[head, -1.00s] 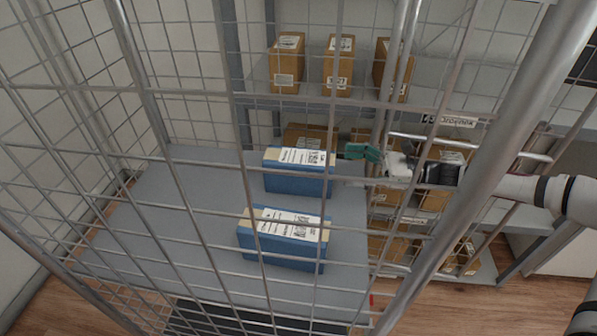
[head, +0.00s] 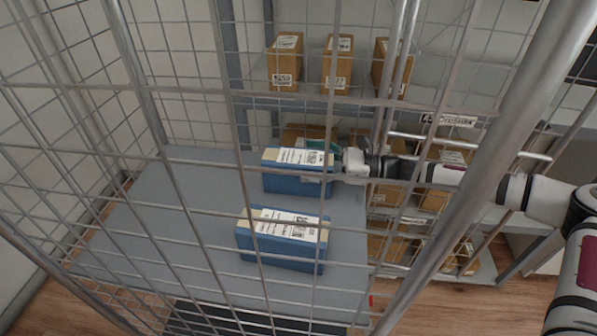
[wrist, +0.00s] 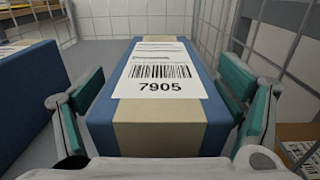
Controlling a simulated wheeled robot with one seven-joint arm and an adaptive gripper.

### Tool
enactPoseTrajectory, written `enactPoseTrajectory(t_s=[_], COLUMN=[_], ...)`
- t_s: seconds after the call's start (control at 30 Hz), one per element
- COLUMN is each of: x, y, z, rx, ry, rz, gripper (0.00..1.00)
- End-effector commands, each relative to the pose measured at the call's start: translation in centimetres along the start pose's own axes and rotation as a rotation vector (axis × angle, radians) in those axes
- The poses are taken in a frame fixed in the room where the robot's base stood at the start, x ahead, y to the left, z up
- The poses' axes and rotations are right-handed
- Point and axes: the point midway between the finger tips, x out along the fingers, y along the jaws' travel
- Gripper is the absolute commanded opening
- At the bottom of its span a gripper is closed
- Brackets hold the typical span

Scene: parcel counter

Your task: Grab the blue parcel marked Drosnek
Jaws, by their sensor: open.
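Two blue parcels with tan tape and white labels lie on a grey shelf (head: 180,215) inside a wire cage. The farther blue parcel (head: 292,183) shows in the wrist view as a blue parcel (wrist: 107,112) with a label reading 7905; its name line is too blurred to read surely. My gripper (head: 320,160) reaches in from the right at its right end. In the wrist view the open teal fingers stand on either side of this parcel, with a gap visible on each side. The nearer blue parcel (head: 280,258) shows at left in the wrist view (wrist: 35,95).
Wire mesh and posts (head: 160,150) stand between the head camera and the shelf. Brown boxes (head: 338,65) stand on a rack behind, and more lie at the right below a partly legible sign (head: 450,119). The shelf's left part is clear.

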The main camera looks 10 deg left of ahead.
Motion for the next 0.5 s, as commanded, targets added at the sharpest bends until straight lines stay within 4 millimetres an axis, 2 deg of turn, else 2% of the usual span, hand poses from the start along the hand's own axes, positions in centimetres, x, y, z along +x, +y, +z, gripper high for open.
enactPoseTrajectory(t_s=[0.07,0.1,0.37,0.5], x=[-0.01,-0.01,-0.03,-0.01], y=[0.01,0.01,0.02,0.03], z=[0.01,0.01,0.01,0.12], rx=[0.0,0.0,0.0,-0.001], ry=[0.0,0.0,0.0,-0.002], rz=[0.0,0.0,0.001,0.002], gripper=[0.87,0.82,0.23,0.23])
